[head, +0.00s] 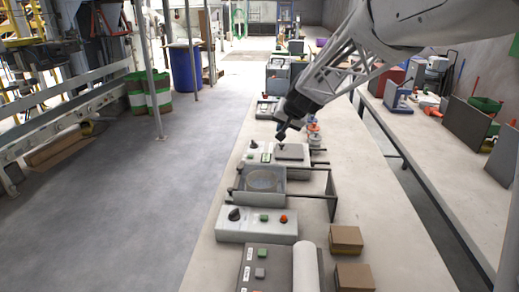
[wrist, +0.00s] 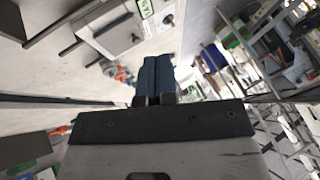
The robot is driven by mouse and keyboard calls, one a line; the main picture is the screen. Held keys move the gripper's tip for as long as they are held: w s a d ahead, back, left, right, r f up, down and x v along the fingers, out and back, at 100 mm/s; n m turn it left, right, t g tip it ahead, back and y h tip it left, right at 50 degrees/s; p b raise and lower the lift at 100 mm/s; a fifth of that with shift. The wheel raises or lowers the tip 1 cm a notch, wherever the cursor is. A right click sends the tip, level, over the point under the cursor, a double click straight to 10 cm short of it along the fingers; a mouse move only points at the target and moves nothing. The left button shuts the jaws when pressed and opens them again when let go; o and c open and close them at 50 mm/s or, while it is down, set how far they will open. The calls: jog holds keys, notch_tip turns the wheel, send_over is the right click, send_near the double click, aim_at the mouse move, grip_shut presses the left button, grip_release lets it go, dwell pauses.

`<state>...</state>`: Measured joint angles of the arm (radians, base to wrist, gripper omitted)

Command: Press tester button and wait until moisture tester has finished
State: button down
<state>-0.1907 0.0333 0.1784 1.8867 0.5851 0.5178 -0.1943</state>
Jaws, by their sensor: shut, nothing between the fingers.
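My gripper (head: 281,134) is shut and empty. In the head view it points down over the bench, at the far edge of a light box with a grey top plate (head: 291,151). The box has a small green button (head: 266,157) and a dark knob (head: 253,144) on its left part. I cannot tell whether this box is the moisture tester, or whether my fingertips touch it. In the wrist view my closed blue-grey fingers (wrist: 158,75) point away from the camera, with a pale panel bearing a green label (wrist: 145,8) beyond them. No tester display is readable.
Nearer on the bench (head: 210,270) stand a framed unit with a round disc (head: 263,180), a control box with green and red buttons (head: 256,225) and a white roll (head: 306,268). Brown boxes (head: 346,239) stand at right. Another bench (head: 440,150) runs along the right wall.

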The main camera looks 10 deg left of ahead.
jog(key=m+t, duration=0.1)
send_over(252, 155)
jog(key=s, duration=0.1)
notch_tip(252, 155, down, 9)
jog(key=shift+w+f+t+y, duration=0.3)
jog(key=shift+w+f+y, duration=0.1)
jog(key=shift+f, duration=0.1)
jog(key=shift+f, duration=0.1)
jog(key=shift+f, duration=4.25)
jog(key=shift+f, duration=0.15)
